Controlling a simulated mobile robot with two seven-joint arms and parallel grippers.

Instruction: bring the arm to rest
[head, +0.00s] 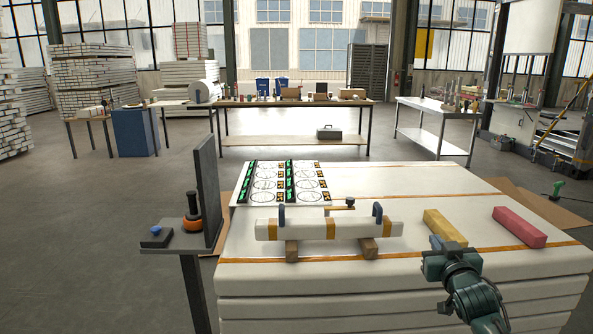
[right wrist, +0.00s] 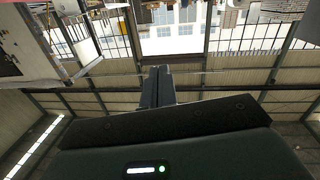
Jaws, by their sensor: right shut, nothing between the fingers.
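My right gripper (head: 437,243) is at the front right of the white stacked slabs (head: 400,282), with its arm coming in from the lower right. In the right wrist view its two dark fingers (right wrist: 157,86) are together with nothing between them. In the head view it is in front of a yellow block (head: 443,226) and hides part of it; I cannot tell whether they touch. My left gripper is in neither view.
A white beam (head: 345,229) with blue clamps rests on wooden blocks (head: 292,250). A red block (head: 519,227) lies at right. A printed sheet (head: 266,184) lies at the back left. A side stand (head: 172,243) with a dark upright panel (head: 207,185) is at left.

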